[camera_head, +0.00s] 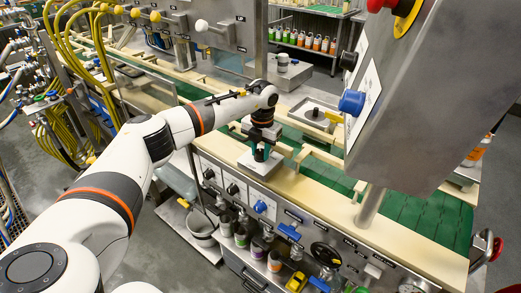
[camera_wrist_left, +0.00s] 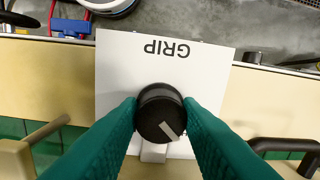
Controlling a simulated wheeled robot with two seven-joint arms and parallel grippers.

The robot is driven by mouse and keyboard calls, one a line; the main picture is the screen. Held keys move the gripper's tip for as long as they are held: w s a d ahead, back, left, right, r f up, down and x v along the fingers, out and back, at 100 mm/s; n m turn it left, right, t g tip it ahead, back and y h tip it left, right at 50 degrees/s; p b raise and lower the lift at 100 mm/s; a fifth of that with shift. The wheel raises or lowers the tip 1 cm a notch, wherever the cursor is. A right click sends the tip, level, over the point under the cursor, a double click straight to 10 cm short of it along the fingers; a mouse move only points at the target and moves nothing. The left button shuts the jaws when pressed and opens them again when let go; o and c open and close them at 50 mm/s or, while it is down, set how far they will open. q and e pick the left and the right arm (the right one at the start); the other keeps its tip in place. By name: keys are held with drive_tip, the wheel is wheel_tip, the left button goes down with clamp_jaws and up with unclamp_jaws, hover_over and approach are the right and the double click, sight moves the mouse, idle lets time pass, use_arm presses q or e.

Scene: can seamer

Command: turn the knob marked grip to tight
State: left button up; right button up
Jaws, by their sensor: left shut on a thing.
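The knob (camera_wrist_left: 156,105) is round and black, with a light grey pointer line that sits at its lower right in the left wrist view. It stands on a white plate (camera_wrist_left: 120,75) marked GRIP, which reads upside down there. My left gripper (camera_wrist_left: 161,110) has its two teal fingers shut on the knob, one on each side. In the head view, my left gripper (camera_head: 261,152) reaches down over the plate (camera_head: 262,169) on the beige ledge and mostly hides the knob. No tight mark can be read; the fingers cover part of the plate. My right gripper is not in view.
A grey control box (camera_head: 430,95) with a blue knob (camera_head: 352,103) stands close on the right. The green conveyor (camera_head: 425,208) runs behind the ledge. A front panel with several knobs and a blue-handled valve (camera_head: 289,231) lies below. Yellow hoses (camera_head: 75,45) hang at upper left.

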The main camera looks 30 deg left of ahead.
sight(262, 152)
use_arm(q)
drive_tip(key=o, duration=1)
drive_tip(key=shift+c, duration=0.2)
drive_tip(key=shift+w+r+b, duration=0.1)
drive_tip(key=shift+r+b, duration=0.2)
drive_tip(key=shift+r, duration=0.25)
wheel_tip(262, 152, up, 11)
drive_tip(key=b, duration=0.3)
drive_tip(key=shift+d, duration=0.2)
drive_tip(key=shift+f, duration=0.1)
